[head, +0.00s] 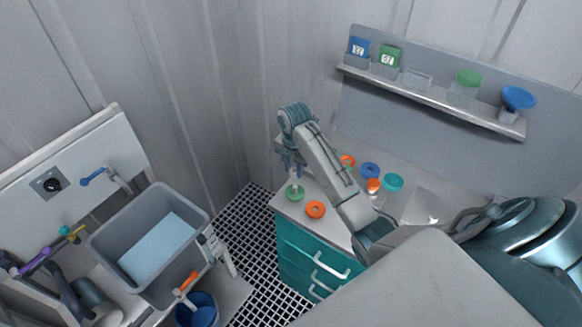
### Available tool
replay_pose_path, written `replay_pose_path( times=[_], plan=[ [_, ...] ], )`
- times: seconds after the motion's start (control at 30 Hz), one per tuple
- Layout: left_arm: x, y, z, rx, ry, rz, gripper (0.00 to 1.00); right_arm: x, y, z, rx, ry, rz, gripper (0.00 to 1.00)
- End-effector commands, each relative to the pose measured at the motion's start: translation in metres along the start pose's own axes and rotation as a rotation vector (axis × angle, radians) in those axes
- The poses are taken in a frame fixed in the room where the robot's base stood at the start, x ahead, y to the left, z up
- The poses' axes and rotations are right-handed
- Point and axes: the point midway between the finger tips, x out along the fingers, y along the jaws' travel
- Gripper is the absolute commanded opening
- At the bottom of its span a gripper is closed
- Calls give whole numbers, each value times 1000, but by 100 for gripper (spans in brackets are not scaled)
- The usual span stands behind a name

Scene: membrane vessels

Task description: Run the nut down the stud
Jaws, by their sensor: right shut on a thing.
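My right gripper (291,165) points down over the near left corner of the teal cabinet's worktop. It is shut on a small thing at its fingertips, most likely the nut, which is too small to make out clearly. Directly below is a green ring-shaped piece (294,194) on the worktop, with a short pale upright part (296,181) at its middle that may be the stud. I cannot tell whether the fingertips touch the green piece. My left gripper is not in view.
An orange ring (315,210) lies close by on the worktop. Blue (370,170) and teal (393,182) round pieces lie behind my right forearm. A shelf (430,96) with containers is on the wall. A grey basin (110,238) stands left, across a grated floor (245,240).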

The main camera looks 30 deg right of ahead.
Motion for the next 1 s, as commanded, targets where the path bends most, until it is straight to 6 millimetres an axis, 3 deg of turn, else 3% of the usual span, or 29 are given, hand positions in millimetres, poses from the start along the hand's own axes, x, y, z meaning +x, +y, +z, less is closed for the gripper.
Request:
replay_pose_path(
  times=[0.33,0.7,1.0],
  plan=[
    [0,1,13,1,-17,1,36,15,0,0,0,1,-2,4],
    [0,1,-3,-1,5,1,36,34,0,0,1,0,-1,4],
    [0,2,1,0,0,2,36,48,0,0,1,0,0,4]
  ],
)
